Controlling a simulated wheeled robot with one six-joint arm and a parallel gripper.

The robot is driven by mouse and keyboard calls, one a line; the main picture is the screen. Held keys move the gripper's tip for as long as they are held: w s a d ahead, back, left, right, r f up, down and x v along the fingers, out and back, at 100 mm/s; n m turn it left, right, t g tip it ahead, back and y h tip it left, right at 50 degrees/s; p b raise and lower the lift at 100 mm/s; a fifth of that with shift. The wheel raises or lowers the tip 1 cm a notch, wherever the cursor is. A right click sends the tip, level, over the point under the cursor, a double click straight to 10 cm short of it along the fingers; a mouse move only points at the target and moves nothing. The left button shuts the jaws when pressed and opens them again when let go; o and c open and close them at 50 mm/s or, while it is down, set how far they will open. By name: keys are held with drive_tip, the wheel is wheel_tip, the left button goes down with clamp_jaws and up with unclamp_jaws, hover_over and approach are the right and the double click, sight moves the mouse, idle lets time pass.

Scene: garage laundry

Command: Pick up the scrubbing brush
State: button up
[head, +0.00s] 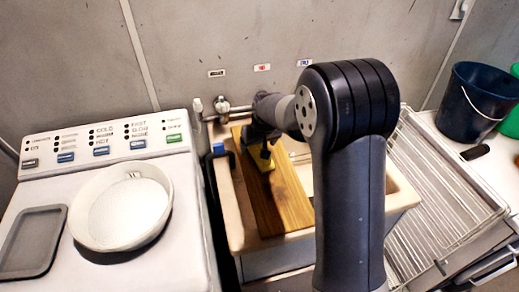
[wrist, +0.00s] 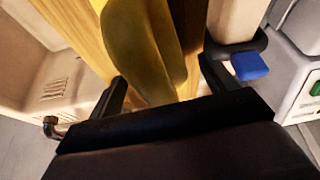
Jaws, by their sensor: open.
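A yellow, rounded, elongated object, apparently the scrubbing brush (head: 263,162), lies on a wooden board (head: 282,208) across the sink. My gripper (head: 265,147) is over the brush, pointing down. In the wrist view my gripper (wrist: 165,80) is open, with one finger on each side of the brush's near end. I cannot tell whether either finger touches it. My gripper hides part of the brush in the head view.
A washing machine (head: 110,148) with a round white basin (head: 122,210) and a grey tray (head: 32,243) stands left. A tap (head: 228,108) is behind the sink (head: 400,192). A blue-ended black hook (head: 218,149) is at the sink's left rim. A wire rack (head: 435,190) and dark bucket (head: 478,103) are right.

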drive_tip(key=c, duration=1.1)
drive_tip(key=shift+c, duration=0.2)
